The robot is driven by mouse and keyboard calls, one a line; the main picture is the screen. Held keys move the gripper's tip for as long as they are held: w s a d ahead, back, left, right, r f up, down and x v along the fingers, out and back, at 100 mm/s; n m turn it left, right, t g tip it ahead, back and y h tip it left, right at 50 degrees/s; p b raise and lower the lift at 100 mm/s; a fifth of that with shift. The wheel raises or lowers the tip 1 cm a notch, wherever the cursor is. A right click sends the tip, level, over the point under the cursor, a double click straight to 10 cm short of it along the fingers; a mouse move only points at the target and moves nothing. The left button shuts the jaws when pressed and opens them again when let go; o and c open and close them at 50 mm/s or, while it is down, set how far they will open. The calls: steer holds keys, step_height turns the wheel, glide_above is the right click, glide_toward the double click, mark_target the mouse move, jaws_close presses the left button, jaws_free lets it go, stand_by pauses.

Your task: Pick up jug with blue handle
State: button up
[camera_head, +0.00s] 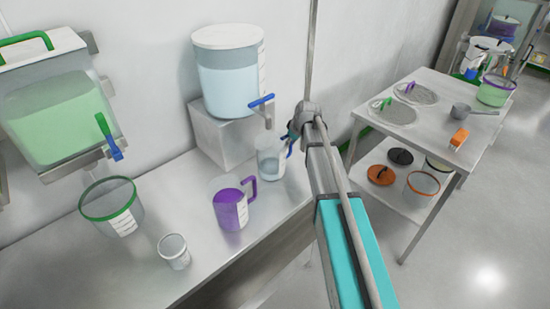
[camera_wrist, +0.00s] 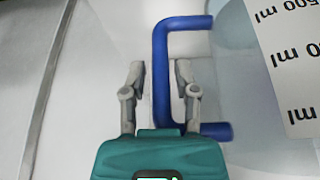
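The jug with the blue handle (camera_head: 268,163) is clear and stands on the steel bench under the tap of a large vessel, with some pale liquid in it. In the wrist view its body and white label (camera_wrist: 285,60) with "ml" markings fill the right side. The blue handle (camera_wrist: 161,95) stands between the two fingers of my gripper (camera_wrist: 160,68). The fingers are open, with a gap on each side of the handle's upright bar. In the head view my arm partly covers the handle side and the fingers are hard to see.
A purple jug (camera_head: 231,210), a small clear beaker (camera_head: 174,251) and a green-rimmed beaker (camera_head: 112,212) stand to the left. The large vessel (camera_head: 226,75) with a blue tap (camera_head: 262,101) sits on a block above the jug. A steel cart (camera_head: 440,95) stands right.

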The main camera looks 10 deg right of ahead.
jaws_close()
steer(key=shift+r, duration=0.1)
step_height(320, 180, up, 3)
steer(key=p, duration=0.3)
steer(key=shift+r, duration=0.15)
steer(key=shift+s+d+r+p, duration=0.15)
steer(key=shift+r+p, duration=0.1)
steer(key=shift+p, duration=0.25)
steer(key=s+d, duration=1)
steer(key=s, duration=0.4)
steer(key=shift+s+f, duration=0.25)
steer(key=shift+s, duration=0.05)
steer(key=shift+a, duration=0.1)
